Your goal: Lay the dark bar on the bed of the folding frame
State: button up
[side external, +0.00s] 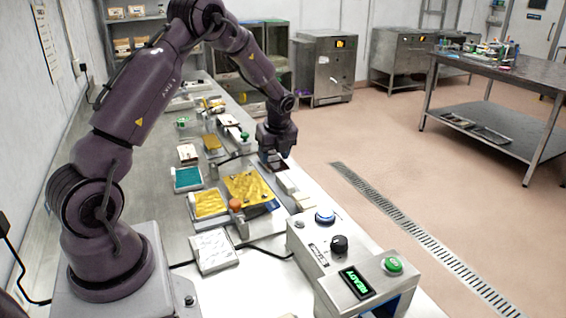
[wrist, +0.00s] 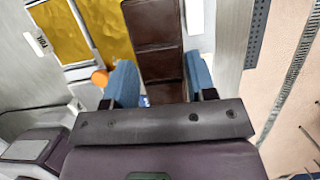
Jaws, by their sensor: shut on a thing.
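My gripper (wrist: 146,92) has blue fingers shut on the dark bar (wrist: 160,50), a brown segmented bar that reaches forward from between them. In the side external view my gripper (side external: 272,155) hangs over the far right edge of the bench, with the dark bar (side external: 280,166) just under it. The folding frame (side external: 262,211) appears to be the low fixture with a wrinkled gold sheet (side external: 248,186) on it and an orange knob (side external: 236,204) at its near side. In the wrist view the gold sheet (wrist: 100,25) lies left of the bar. The bed is largely covered by it.
A second gold sheet (side external: 209,203) lies left of the frame, near a teal tray (side external: 187,177) and a white tray (side external: 214,250). A control box (side external: 345,265) with a READY display stands at the near right. Pale blocks (side external: 285,183) line the right edge.

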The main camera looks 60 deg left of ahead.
jog(key=s+d+r, duration=0.3)
jog(key=s+d, duration=0.1)
jog(key=s, duration=0.1)
send_over(248, 187)
jog(key=d, duration=0.1)
jog(key=shift+n, duration=0.3)
jog(key=f, duration=0.5)
jog(key=shift+s+f, duration=0.3)
jog(key=shift+s, duration=0.1)
jog(key=shift+w+a, duration=0.1)
jog(key=shift+w, duration=0.2)
jog(key=shift+f, duration=3.05)
jog(key=shift+f, duration=0.25)
jog(key=o, duration=1)
jog(key=shift+r, duration=0.1)
